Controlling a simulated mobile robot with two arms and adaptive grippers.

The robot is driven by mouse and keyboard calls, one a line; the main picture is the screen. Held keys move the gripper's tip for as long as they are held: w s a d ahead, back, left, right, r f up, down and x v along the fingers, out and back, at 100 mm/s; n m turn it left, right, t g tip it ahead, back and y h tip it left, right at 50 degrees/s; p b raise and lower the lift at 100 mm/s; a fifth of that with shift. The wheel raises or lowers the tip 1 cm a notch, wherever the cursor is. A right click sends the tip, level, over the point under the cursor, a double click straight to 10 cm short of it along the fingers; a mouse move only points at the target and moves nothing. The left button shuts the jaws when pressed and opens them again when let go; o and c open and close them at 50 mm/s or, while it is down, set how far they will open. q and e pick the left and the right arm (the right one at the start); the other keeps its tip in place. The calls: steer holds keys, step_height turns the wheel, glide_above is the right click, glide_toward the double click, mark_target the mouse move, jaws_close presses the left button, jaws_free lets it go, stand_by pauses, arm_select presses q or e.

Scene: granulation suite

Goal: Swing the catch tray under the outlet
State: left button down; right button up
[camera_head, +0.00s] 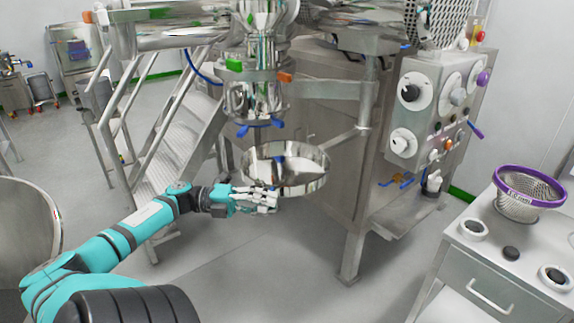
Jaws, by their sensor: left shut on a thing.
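The catch tray (310,186) is a round, shallow, shiny metal pan in the middle of the view. A thin metal arm (346,138) runs from near its right rim to an upright post on the machine. The outlet (254,101) is a steel spout with blue handles below it, above the tray's left part in the picture. My left gripper (268,200) is at the tray's near left rim, shut on the tray. The fingers hide a small part of the rim. My right gripper is not in view.
A control panel (433,107) with dials stands right of the tray. Metal steps with railings (180,140) stand to the left. A white cabinet (480,262) carries a purple-rimmed basket (530,190) at the right. A large steel vessel (25,225) stands at the left edge. The floor below the tray is clear.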

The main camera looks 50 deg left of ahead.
arm_select(q)
steer(key=shift+s+a, duration=0.15)
steer(key=shift+a, duration=0.65)
steer(key=c, duration=1.2)
jaws_free()
steer(key=shift+c, duration=0.2)
steer(key=v, duration=1.2)
steer(key=shift+a, duration=0.1)
